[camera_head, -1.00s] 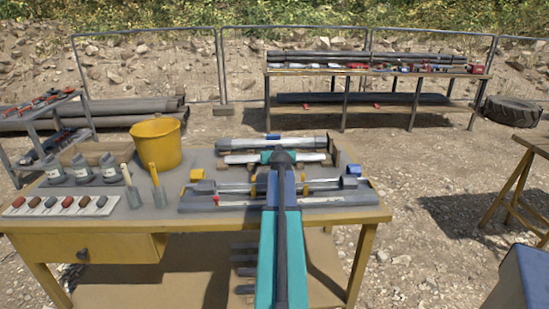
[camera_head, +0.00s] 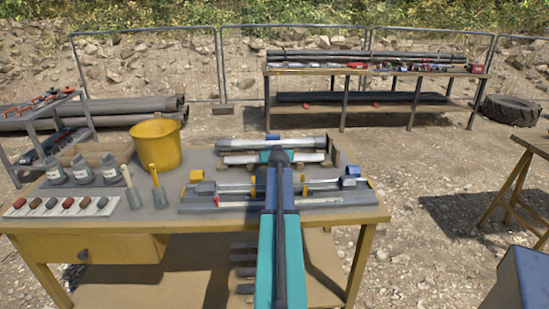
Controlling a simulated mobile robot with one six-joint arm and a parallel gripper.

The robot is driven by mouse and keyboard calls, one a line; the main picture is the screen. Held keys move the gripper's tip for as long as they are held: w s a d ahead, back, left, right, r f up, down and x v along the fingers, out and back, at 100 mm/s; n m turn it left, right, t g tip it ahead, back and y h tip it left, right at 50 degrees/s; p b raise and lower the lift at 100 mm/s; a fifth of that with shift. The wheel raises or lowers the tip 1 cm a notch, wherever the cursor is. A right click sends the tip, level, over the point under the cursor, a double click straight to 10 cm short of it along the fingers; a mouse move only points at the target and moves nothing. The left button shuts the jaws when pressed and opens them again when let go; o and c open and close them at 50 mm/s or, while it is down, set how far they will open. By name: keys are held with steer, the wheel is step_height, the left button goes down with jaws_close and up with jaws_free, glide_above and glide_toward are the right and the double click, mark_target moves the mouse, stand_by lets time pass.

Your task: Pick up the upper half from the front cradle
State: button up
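The front cradle (camera_head: 362,197) is a long, low grey stand on the near part of the workbench. I cannot tell the upper half from the lower one at this size. My teal and blue arm reaches over the middle of the cradle and hides that part. My gripper is hidden behind the arm, so neither its fingers nor any contact shows.
A second cradle with a grey tube (camera_head: 240,145) lies behind. A yellow bucket (camera_head: 154,144), bottles (camera_head: 82,168) and a sample strip (camera_head: 60,207) occupy the bench's left. A wooden-topped table (camera_head: 510,150) is at right. The bench's front right corner (camera_head: 365,214) is clear.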

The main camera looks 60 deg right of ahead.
steer(key=shift+d, duration=0.1)
stand_by(0.5)
steer(key=c, duration=1.5)
steer(key=shift+d+r, duration=0.1)
steer(key=shift+c, duration=0.2)
step_height(320, 180, up, 10)
steer(key=b, duration=0.1)
